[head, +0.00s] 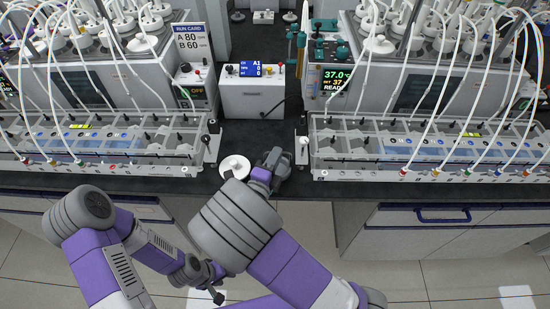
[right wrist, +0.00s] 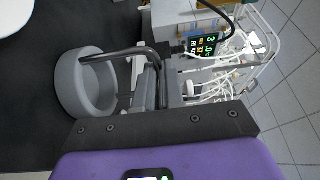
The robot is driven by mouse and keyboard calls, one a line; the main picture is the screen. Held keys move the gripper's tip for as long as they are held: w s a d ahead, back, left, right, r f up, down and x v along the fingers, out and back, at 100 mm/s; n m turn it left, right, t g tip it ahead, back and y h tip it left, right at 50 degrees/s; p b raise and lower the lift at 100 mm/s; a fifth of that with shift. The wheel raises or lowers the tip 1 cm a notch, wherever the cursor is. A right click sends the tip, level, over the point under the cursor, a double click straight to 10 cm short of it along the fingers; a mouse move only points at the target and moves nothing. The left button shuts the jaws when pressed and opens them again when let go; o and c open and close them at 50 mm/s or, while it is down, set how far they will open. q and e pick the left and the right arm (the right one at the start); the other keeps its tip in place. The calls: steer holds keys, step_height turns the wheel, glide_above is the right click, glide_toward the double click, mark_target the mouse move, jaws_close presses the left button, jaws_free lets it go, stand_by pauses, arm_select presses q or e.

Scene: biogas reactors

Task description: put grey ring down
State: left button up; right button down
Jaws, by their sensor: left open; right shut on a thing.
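The grey ring (right wrist: 82,88) shows in the right wrist view as a thick round band, with the dark counter seen through and around it. My right gripper (right wrist: 140,80) is shut on the ring's side. In the head view this gripper (head: 276,163) is over the front of the dark counter, in the gap between the two reactor benches, and my arm hides part of it. I cannot tell whether the ring touches the counter. My left gripper (head: 217,293) is open and empty, low in the head view, in front of the counter and over the floor.
A white round disc (head: 235,167) lies on the counter just left of my right gripper. A white box with a blue display (head: 252,92) stands behind. Tube racks (head: 110,145) (head: 430,150) flank the gap on both sides. Dark counter is free between box and disc.

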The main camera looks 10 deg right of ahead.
steer(key=shift+f, duration=0.1)
steer(key=c, duration=1.3)
jaws_free()
steer(key=shift+o, duration=0.2)
steer(key=shift+r, duration=0.3)
steer(key=p+v, duration=0.1)
steer(key=v, duration=1.1)
steer(key=shift+f, duration=0.15)
